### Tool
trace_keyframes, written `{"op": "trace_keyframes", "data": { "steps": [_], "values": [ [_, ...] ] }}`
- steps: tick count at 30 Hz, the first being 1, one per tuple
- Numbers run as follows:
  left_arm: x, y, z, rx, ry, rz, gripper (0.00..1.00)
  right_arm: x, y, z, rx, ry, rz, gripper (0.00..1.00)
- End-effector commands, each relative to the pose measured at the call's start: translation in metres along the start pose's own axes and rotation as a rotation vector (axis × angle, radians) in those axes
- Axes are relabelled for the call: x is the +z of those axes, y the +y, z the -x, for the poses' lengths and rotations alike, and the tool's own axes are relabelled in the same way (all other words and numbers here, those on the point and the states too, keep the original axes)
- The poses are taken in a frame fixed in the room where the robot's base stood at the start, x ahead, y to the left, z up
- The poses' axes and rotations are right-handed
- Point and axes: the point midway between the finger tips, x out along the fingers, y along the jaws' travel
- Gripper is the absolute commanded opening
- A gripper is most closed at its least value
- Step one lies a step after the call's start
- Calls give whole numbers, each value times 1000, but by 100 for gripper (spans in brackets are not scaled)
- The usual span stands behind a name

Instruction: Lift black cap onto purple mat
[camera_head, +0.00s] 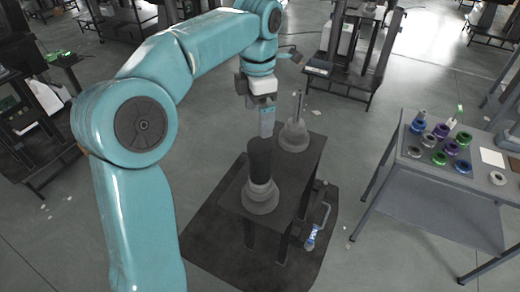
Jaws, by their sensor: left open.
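A black cylinder (260,158), which looks like the black cap, stands upright on a grey stepped base (260,196) on the dark table. My left gripper (266,122) is open, pointing down just above the black cylinder. From this angle I cannot tell whether its fingers touch the cylinder's top. No clearly purple mat shows; a dark mat (215,247) lies on the floor under the table. My right gripper is not in view.
A second grey base (294,135) with a thin upright rod stands behind on the dark table (290,179). A grey table (432,185) at right holds several green, purple and blue rings. A blue-handled tool (311,237) lies on the floor mat.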

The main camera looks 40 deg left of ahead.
Motion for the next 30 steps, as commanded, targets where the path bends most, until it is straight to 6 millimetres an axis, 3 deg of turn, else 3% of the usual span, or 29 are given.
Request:
{"op": "trace_keyframes", "data": {
  "steps": [3, 11, 18, 27, 28, 30],
  "values": [
    [-1, 0, -23, -2, 2, -1, 100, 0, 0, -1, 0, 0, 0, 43],
    [0, 0, -45, -2, 1, -3, 100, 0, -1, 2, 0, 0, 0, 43],
    [4, 0, -82, -4, 2, -2, 100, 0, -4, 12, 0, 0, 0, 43],
    [4, 0, -91, -1, -2, -3, 100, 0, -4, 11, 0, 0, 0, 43],
    [4, 0, -91, -1, -2, -3, 96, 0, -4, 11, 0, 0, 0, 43],
    [4, 0, -91, -1, -2, -3, 74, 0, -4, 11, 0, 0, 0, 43]
  ]
}}
